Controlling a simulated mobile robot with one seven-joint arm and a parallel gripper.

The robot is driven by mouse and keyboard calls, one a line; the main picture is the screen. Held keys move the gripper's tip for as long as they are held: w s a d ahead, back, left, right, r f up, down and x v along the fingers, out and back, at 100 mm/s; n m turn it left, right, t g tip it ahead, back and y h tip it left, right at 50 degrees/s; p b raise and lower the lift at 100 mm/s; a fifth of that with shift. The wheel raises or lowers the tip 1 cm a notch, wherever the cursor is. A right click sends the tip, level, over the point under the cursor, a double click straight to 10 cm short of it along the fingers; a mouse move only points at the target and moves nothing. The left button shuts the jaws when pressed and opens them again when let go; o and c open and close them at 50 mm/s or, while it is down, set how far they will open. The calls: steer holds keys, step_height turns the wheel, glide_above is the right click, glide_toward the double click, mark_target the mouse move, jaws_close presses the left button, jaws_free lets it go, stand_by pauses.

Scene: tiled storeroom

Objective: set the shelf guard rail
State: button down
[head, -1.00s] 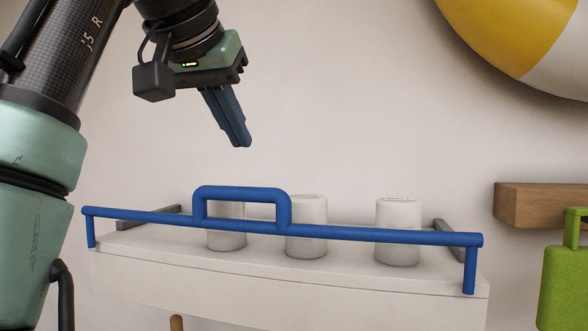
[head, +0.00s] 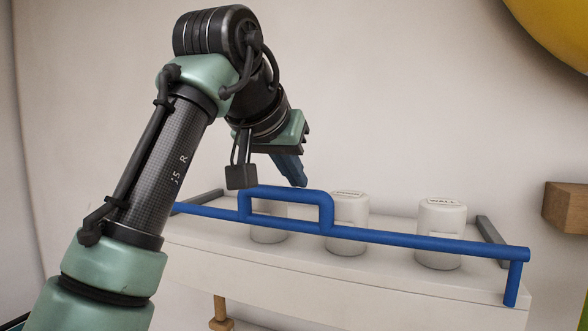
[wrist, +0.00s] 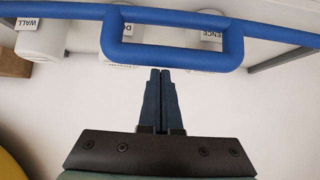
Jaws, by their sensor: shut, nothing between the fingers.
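The blue guard rail (head: 420,240) runs along the front of the white shelf (head: 370,285), with a raised loop handle (head: 326,212) left of its middle. Its right post stands at the shelf's front right corner; its left end is partly hidden by my arm. My gripper (head: 302,184) is shut and empty, its fingertips just above the handle's top bar in the head view. I cannot tell whether they touch it.
Several white canisters stand on the shelf behind the rail, the right one (head: 440,230) labelled WALL. Grey bars (head: 491,240) lie at the shelf's ends. A wooden block (head: 567,207) is on the wall at right. A yellow rounded thing (head: 555,35) hangs upper right. Wall space above the shelf is clear.

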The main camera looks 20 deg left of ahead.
steer(key=shift+s+f, duration=0.2)
steer(key=shift+s, duration=0.3)
steer(key=shift+s, duration=0.1)
steer(key=shift+f+b, duration=0.15)
steer(key=shift+b, duration=0.2)
steer(key=shift+s+f+t+b, duration=0.15)
steer(key=shift+t+b, duration=0.15)
steer(key=shift+b, duration=0.15)
steer(key=shift+s+r+b, duration=0.2)
steer(key=shift+b, duration=0.15)
steer(key=shift+t, duration=0.3)
steer(key=shift+s+b, duration=0.1)
steer(key=shift+b, duration=0.35)
